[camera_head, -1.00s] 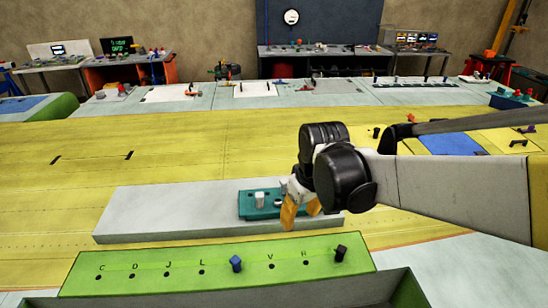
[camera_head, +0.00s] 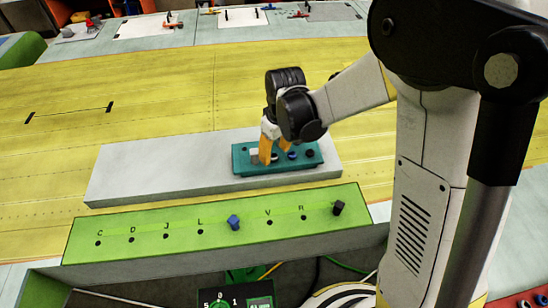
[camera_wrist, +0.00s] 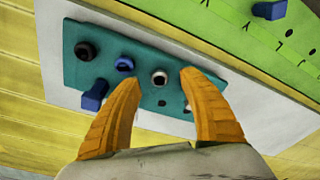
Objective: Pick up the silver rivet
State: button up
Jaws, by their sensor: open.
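The silver rivet (camera_wrist: 159,77) shows in the wrist view as a pale, round end with a dark centre, on the teal block (camera_wrist: 75,72). My gripper (camera_wrist: 160,82) is open, with its orange fingertips on either side of the rivet and a gap between them. I cannot tell the remaining height. In the head view, my gripper (camera_head: 270,160) is over the teal block (camera_head: 245,168), and its fingers hide the rivet there.
Beside it are a blue round piece (camera_wrist: 124,64) and a black one (camera_wrist: 85,50). A pale piece (camera_head: 254,156) stands left of my fingers. The lettered green board (camera_head: 150,250) lies in front.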

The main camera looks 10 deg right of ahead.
jog(key=f, duration=0.2)
jog(key=shift+w+a+f, duration=0.15)
jog(key=shift+w+f, duration=0.2)
jog(key=shift+f, duration=0.05)
jog(key=shift+s, duration=0.1)
grip_shut()
jog(key=shift+r, duration=0.15)
